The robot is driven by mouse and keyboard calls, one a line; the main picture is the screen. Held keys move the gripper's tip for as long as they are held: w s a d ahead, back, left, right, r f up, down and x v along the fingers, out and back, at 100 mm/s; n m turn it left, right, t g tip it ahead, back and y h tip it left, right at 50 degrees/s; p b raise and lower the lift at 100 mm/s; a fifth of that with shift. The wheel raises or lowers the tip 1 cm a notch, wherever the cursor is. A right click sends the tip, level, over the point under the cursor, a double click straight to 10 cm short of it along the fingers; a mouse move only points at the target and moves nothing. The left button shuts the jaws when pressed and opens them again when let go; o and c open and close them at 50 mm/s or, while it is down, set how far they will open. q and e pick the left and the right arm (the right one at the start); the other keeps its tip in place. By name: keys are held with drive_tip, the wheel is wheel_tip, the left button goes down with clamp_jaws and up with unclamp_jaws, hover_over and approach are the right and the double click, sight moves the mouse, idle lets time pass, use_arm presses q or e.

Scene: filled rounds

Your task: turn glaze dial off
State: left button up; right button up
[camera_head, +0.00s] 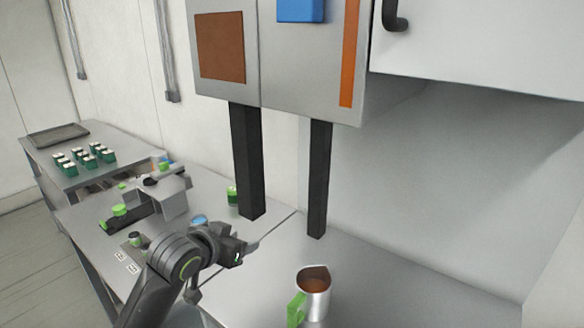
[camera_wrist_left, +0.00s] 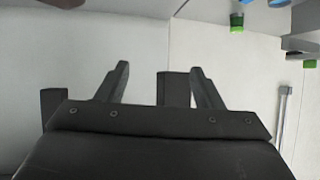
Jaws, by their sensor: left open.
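A small dark round knob with a pale greenish top (camera_head: 134,238) stands on the grey bench, left of my left arm. It may be the glaze dial, but its setting is too small to read. Two small white labels (camera_head: 120,255) lie just in front of it. My left gripper (camera_head: 245,252) is right of the knob, above the bench, and apart from it. In the left wrist view, its two fingers (camera_wrist_left: 160,85) are spread with nothing held. A dark upright shape shows beyond them. My right gripper does not show.
A metal jug with a green handle (camera_head: 315,292) holds brown liquid to the right. Two dark posts (camera_head: 318,180) rise to a grey cabinet (camera_head: 279,85). A grey machine with green parts (camera_head: 172,195) stands behind the knob. Several green-and-white pots (camera_head: 88,157) stand on the far-left table.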

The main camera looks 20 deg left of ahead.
use_arm(q)
drive_tip(key=d+r+m+t+h, duration=0.1)
drive_tip(key=r+t, duration=0.1)
drive_tip(key=r, duration=0.9)
drive_tip(key=s+d+r+m+t+h, duration=0.1)
drive_tip(key=d+r, duration=0.1)
drive_tip(key=r, duration=1)
drive_tip(key=s+d+r+m+t+h, duration=0.1)
drive_tip(key=d+r+t, duration=0.1)
drive_tip(key=r, duration=1)
drive_tip(key=shift+s+d+m+t, duration=0.2)
drive_tip(key=shift+m+t, duration=0.1)
drive_tip(key=s+d+r+m+t+h, duration=0.1)
drive_tip(key=s+r+t+h, duration=0.15)
drive_tip(key=s+r, duration=0.7)
drive_tip(key=s+r+m+t+h, duration=0.1)
drive_tip(key=s+r+m+h, duration=0.15)
drive_tip(key=s+r, duration=0.7)
drive_tip(key=a+p+x, duration=0.1)
drive_tip(key=p+x, duration=1)
drive_tip(key=x, duration=1)
drive_tip(key=shift+w+r+n, duration=0.4)
drive_tip(key=shift+r+n, duration=0.05)
drive_tip(key=shift+g, duration=0.25)
drive_tip(key=shift+d, duration=0.1)
drive_tip(key=c, duration=0.9)
drive_tip(key=shift+c, duration=0.4)
